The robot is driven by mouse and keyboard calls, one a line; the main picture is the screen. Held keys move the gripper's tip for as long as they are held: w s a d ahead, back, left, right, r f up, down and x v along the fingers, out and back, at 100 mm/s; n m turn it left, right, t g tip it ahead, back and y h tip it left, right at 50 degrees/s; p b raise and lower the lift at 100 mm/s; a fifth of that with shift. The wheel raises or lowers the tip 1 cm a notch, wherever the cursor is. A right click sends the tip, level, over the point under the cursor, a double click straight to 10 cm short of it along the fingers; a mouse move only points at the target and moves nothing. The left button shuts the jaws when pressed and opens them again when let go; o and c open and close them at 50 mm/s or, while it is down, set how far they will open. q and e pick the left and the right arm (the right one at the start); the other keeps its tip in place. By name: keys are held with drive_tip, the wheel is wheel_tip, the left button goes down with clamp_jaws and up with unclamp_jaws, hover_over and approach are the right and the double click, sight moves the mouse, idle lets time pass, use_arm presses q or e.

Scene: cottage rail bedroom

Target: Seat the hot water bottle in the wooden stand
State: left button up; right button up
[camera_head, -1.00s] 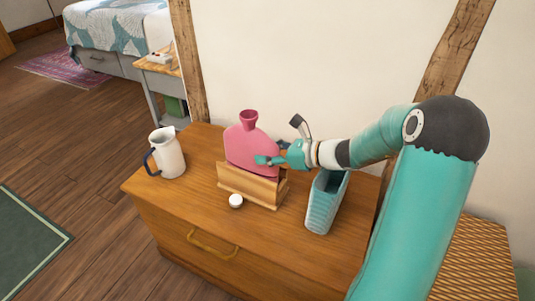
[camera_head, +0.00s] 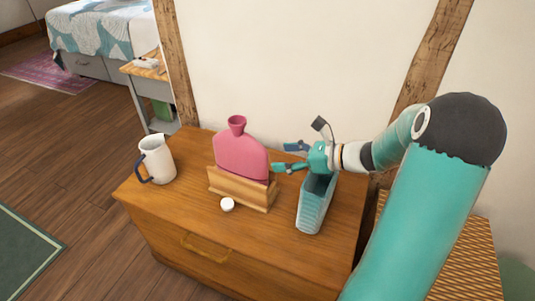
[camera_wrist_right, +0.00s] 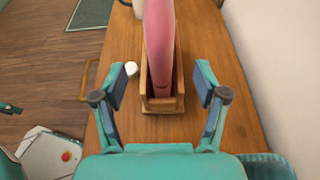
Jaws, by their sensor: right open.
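The pink hot water bottle (camera_head: 241,157) stands upright in the wooden stand (camera_head: 240,188) on the dresser, its neck pointing up. In the right wrist view the bottle (camera_wrist_right: 159,45) is seen edge-on, with its lower end between the walls of the stand (camera_wrist_right: 163,104). My right gripper (camera_head: 281,157) is open and empty, just to the right of the bottle and apart from it. In the right wrist view its two fingers (camera_wrist_right: 162,78) are spread to either side of the stand.
A white jug (camera_head: 158,160) with a blue handle stands at the dresser's left. A small white round object (camera_head: 227,204) lies before the stand. A teal ribbed basket (camera_head: 314,205) stands right, under my right gripper. The wall is close behind.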

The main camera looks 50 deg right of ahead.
use_arm(q)
drive_tip(key=shift+r+p, duration=0.3)
drive_tip(key=shift+r, duration=0.1)
use_arm(e)
drive_tip(key=shift+v, duration=1.75)
drive_tip(key=shift+w, duration=0.1)
